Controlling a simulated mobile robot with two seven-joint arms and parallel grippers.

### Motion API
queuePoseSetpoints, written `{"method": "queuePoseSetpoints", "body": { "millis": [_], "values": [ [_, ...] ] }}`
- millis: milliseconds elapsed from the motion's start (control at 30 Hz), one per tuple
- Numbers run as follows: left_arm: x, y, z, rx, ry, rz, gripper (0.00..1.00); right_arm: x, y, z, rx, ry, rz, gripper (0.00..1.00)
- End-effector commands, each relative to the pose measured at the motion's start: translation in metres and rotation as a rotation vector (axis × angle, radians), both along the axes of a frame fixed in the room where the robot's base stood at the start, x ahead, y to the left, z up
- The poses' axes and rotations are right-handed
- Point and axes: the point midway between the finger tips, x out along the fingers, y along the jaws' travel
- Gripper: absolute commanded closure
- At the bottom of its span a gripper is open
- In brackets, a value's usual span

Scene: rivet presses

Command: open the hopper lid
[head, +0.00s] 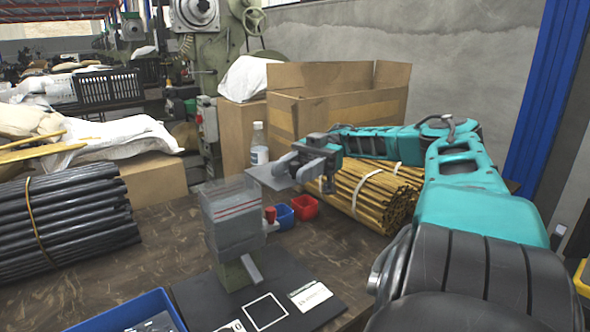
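The hopper (233,218) is a clear, boxy container with grey contents and red lines on its side. It stands on a small press with a green base (233,273). A flat grey plate, which looks like the hopper lid (266,178), sticks out at the hopper's upper right, slightly tilted. My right gripper (297,168) is at the right end of this plate, and its grey fingers touch or overlap it. I cannot tell whether they are shut on the plate. The joint between lid and hopper is not clear. My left gripper is out of view.
A blue bin (285,217) and a red bin (304,207) stand right of the hopper. Behind are a bottle (259,146), bundled brown rods (372,190) and a cardboard box (337,98). Black rods (65,222) lie left. A dark mat (205,300) lies under the press.

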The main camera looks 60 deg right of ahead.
Motion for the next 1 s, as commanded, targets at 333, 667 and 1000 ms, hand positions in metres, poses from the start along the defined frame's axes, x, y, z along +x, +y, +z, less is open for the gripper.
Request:
{"method": "queuePoseSetpoints", "body": {
  "millis": [333, 667, 1000],
  "values": [
    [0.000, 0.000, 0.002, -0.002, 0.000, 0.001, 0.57, 0.000, 0.000, 0.002, -0.001, 0.000, 0.000, 0.54],
    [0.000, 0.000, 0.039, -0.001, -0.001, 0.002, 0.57, 0.000, 0.000, 0.061, -0.002, -0.004, 0.001, 0.54],
    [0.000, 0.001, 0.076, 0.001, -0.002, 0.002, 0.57, 0.000, 0.000, 0.141, -0.002, -0.006, 0.001, 0.54]
  ]
}}
